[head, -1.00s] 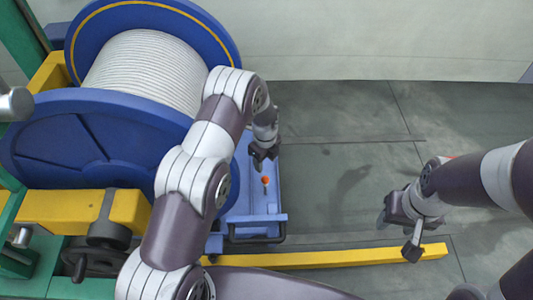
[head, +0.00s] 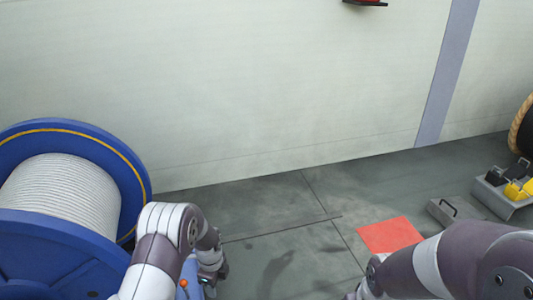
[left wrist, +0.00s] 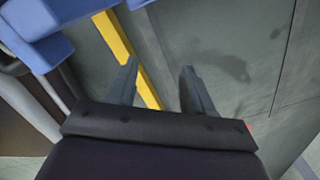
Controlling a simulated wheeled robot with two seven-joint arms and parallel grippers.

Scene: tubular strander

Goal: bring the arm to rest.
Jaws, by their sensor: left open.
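My left arm comes up from the bottom of the head view, and its gripper (head: 212,278) hangs low beside the blue spool, partly cut off by the frame's bottom edge. In the left wrist view my left gripper (left wrist: 159,68) is open, its two fingers apart with nothing between them but floor and part of a yellow bar (left wrist: 118,40). My right arm (head: 430,265) enters at the lower right of the head view; its jaws are below the frame.
A blue spool (head: 135,190) wound with pale cable (head: 60,195) stands at left. An orange-red floor patch (head: 390,235) lies at centre right. A grey bin (head: 495,198) with yellow and black items stands far right. Between spool and patch, the floor (head: 290,215) is clear.

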